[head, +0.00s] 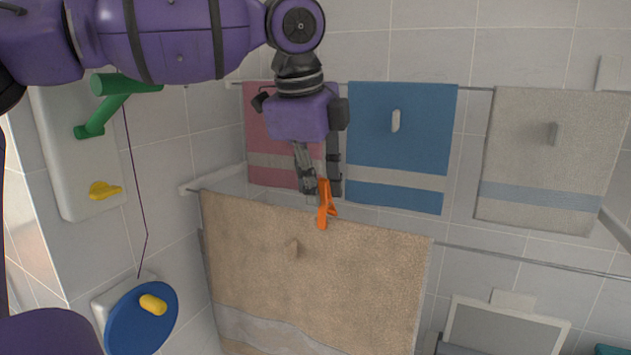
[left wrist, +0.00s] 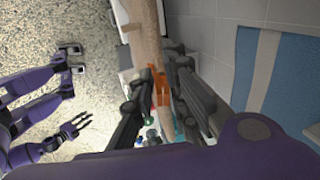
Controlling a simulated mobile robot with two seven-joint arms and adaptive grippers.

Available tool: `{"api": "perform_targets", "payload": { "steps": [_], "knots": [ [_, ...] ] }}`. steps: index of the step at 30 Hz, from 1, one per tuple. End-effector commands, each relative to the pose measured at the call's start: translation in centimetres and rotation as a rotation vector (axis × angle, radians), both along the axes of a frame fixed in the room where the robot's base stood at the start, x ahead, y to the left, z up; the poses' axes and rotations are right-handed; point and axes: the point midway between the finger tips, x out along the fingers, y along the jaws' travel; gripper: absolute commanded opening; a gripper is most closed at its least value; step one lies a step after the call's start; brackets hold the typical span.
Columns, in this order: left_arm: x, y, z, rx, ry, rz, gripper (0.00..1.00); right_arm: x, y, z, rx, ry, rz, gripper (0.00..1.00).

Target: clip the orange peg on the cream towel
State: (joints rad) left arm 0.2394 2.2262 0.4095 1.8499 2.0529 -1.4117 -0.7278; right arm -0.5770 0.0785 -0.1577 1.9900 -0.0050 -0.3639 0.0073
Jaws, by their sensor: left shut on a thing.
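The cream towel (head: 330,265) hangs over the lower front rail in the head view, with a pale band near its bottom. My left gripper (head: 318,190) is shut on the peg from above, fingers pointing down. In the left wrist view the peg (left wrist: 160,88) lies between the two fingers, against the towel's top edge (left wrist: 146,45). I cannot tell whether the peg's jaws straddle the cloth. My right gripper is not in the head view.
Pink (head: 262,125), blue (head: 400,135) and grey (head: 550,150) towels hang on the rear rail behind. A wall panel with a green handle (head: 95,120) and a blue disc (head: 140,318) are at left. The front rail (head: 520,262) is bare right of the cream towel.

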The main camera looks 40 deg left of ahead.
Motion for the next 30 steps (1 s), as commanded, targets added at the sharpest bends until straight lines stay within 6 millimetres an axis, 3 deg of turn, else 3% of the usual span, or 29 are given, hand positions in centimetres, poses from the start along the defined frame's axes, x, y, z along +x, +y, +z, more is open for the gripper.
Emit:
{"api": "perform_targets", "payload": {
  "steps": [30],
  "knots": [
    [0.0, 0.0, -1.0, -0.001, 0.0, 0.001, 0.0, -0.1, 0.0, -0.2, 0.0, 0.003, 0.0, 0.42]
  ]
}}
